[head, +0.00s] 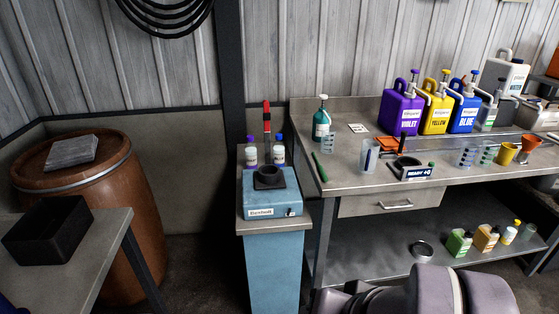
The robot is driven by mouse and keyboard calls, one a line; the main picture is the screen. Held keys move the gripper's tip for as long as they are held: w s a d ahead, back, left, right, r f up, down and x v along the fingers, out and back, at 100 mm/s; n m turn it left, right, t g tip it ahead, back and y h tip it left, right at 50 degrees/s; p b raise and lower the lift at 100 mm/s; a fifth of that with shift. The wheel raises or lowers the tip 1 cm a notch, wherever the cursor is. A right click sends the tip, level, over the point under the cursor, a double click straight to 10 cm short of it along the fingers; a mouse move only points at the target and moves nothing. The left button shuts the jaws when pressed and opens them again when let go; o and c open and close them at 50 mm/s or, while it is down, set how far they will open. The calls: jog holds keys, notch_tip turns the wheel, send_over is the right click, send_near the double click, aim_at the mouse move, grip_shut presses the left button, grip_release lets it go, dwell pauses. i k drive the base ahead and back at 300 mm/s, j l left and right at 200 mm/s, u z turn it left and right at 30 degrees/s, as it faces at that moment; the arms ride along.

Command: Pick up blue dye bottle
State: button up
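A small white bottle with a blue cap (279,150) stands upright on the narrow blue cabinet, behind the blue machine. A similar bottle with a purple cap (251,152) stands to its left. A large blue jug labelled BLUE (462,115) with a pump top stands at the back of the workbench, right of a yellow jug (436,116) and a violet jug (401,112). The labels on the small bottles are too small to read. Grey-mauve links of my arm show at the bottom right; my gripper is not in view.
The blue machine (266,206) with a black cup holder sits in front of the small bottles. A red-handled tool (266,117) stands behind them. The workbench (350,180) holds a teal bottle (321,124), beakers (466,157) and a scale (408,167). A black bin (47,231) is at left.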

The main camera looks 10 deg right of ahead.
aim_at(278, 148)
jog(key=i+l+u, duration=0.1)
jog(key=i+u, duration=0.25)
jog(key=i+l+u, duration=0.2)
jog(key=u, duration=0.15)
jog(key=i+l+u, duration=0.35)
jog(key=i+l, duration=0.2)
jog(key=i, duration=0.35)
